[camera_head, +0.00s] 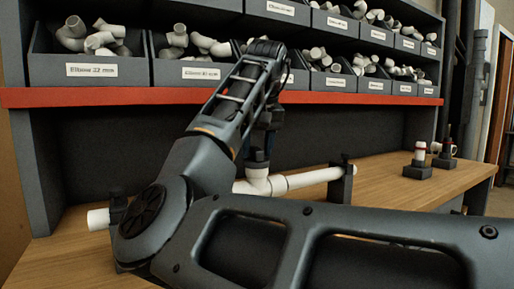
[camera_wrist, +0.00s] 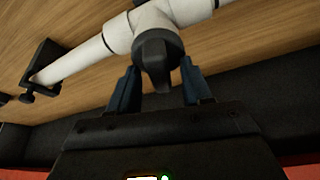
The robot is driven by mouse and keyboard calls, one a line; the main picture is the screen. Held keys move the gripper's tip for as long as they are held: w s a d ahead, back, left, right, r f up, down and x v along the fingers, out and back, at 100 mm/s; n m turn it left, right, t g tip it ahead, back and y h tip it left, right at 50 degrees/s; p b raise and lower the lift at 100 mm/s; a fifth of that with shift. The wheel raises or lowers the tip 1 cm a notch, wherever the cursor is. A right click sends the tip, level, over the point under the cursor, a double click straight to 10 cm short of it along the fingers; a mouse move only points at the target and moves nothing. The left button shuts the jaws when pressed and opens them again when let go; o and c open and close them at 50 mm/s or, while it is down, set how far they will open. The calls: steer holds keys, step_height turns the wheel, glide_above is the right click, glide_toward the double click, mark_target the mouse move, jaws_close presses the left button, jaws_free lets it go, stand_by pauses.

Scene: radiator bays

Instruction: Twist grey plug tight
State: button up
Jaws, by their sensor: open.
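The grey plug (camera_wrist: 157,48) sits in the branch mouth of a white tee (camera_wrist: 153,22), with its grip bar pointing toward my wrist camera. My gripper (camera_wrist: 159,68) is open, with one blue finger on each side of the grip bar. Gaps show between the fingers and the bar. In the head view, my gripper (camera_head: 262,148) points down above the tee (camera_head: 258,183). There, the plug is mostly hidden by my gripper and arm.
The white pipe (camera_head: 308,178) lies across the wooden bench (camera_head: 385,185) in dark clamps (camera_head: 345,182). Labelled bins (camera_head: 192,72) of white fittings stand above a red shelf edge (camera_head: 350,98). Small fittings on dark blocks (camera_head: 418,170) stand at the right. Bench between them is clear.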

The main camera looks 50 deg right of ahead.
jaws_close()
stand_by(0.4)
steer(key=shift+p, duration=0.45)
steer(key=m+p, duration=0.1)
steer(key=p, duration=0.1)
steer(key=m+p, duration=0.1)
steer(key=shift+r+m+g+h+p, duration=0.2)
steer(key=shift+m+g+h+p, duration=0.2)
steer(key=m+g+h+p, duration=0.1)
steer(key=m+p, duration=0.3)
steer(key=p, duration=0.1)
steer(key=shift+a, duration=0.1)
steer(key=m+g+p, duration=0.1)
steer(key=m+p, duration=0.1)
steer(key=m+g+p, duration=0.1)
steer(key=m+p, duration=0.1)
steer(key=shift+w+f+m, duration=0.15)
steer(key=shift+f+m, duration=0.05)
steer(key=shift+m, duration=0.2)
steer(key=shift+f+m+g+p, duration=0.2)
steer(key=shift+m+g+p, duration=0.55)
steer(key=shift+m, duration=0.75)
